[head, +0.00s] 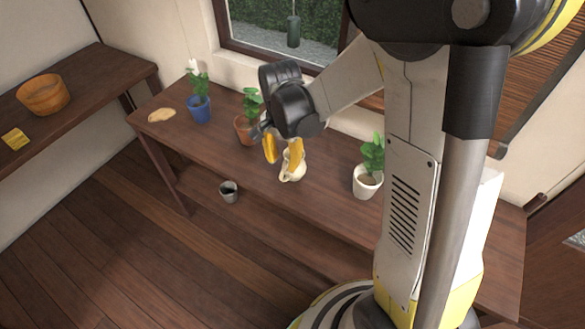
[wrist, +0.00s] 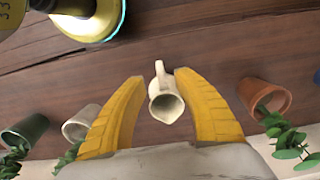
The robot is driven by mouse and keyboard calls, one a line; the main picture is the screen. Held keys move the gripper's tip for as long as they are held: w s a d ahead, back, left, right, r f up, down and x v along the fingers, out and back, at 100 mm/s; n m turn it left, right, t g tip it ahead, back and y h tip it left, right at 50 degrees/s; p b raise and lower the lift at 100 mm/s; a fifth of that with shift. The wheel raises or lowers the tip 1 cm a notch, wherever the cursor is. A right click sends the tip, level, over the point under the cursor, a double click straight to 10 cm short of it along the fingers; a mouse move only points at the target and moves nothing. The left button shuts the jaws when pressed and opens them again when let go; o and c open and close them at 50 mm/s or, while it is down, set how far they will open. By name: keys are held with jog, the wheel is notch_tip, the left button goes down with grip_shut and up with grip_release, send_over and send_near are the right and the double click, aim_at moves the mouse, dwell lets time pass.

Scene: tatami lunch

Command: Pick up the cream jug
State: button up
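The cream jug (head: 291,173) stands on the dark wooden table (head: 330,215), near its front edge, in the head view. In the wrist view the jug (wrist: 166,106) shows its open mouth and a handle at the top of the picture. My gripper (head: 283,150) is open, with its two yellow fingers just above and at the jug. In the wrist view the fingertips (wrist: 156,76) are spread apart with the jug between them, and a gap shows on each side. The right finger hides part of the jug's upper end in the head view.
Plants in a blue pot (head: 200,109), a terracotta pot (head: 243,132) and a white pot (head: 367,184) stand along the table. A tan flat piece (head: 162,115) lies at the left end. A grey cup (head: 228,192) is lower down, in front. A side table holds a wooden bowl (head: 43,96).

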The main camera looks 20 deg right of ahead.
aim_at(283, 171)
notch_tip(283, 171, down, 5)
jog(key=b, duration=0.2)
jog(key=shift+f+b, duration=0.1)
jog(key=shift+b, duration=0.3)
grip_shut()
